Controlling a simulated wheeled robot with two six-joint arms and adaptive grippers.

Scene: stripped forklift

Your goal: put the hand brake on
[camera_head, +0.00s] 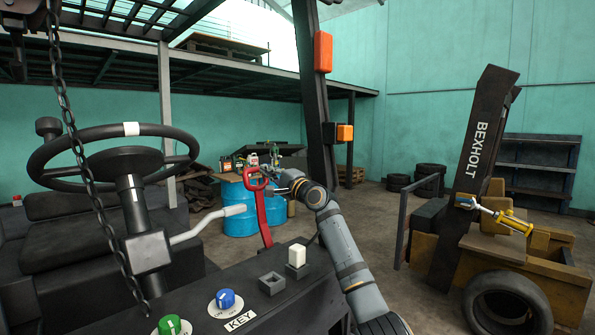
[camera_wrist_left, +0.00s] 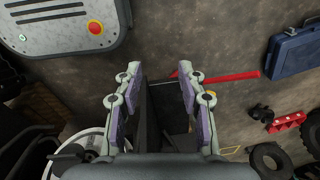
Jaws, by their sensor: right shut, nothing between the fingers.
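The hand brake is a red lever (camera_head: 263,218) with a looped handle (camera_head: 255,179) at its top. It rises behind the dark console in the middle of the head view, nearly upright with its top leaning a little left. My right gripper (camera_head: 271,174) is at the right of the looped handle, shut with nothing held. I cannot tell whether it touches the handle. My left gripper (camera_wrist_left: 160,70) shows only in the left wrist view, with its fingers apart and nothing gripped, above dark parts and the floor.
The console (camera_head: 215,312) carries a green knob (camera_head: 172,325), a blue knob (camera_head: 226,299) and a white-topped switch (camera_head: 296,256). A steering wheel (camera_head: 115,158) and hanging chain (camera_head: 75,150) stand left. A dark post (camera_head: 315,110) rises behind my right arm. A blue drum (camera_head: 238,205) stands beyond.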

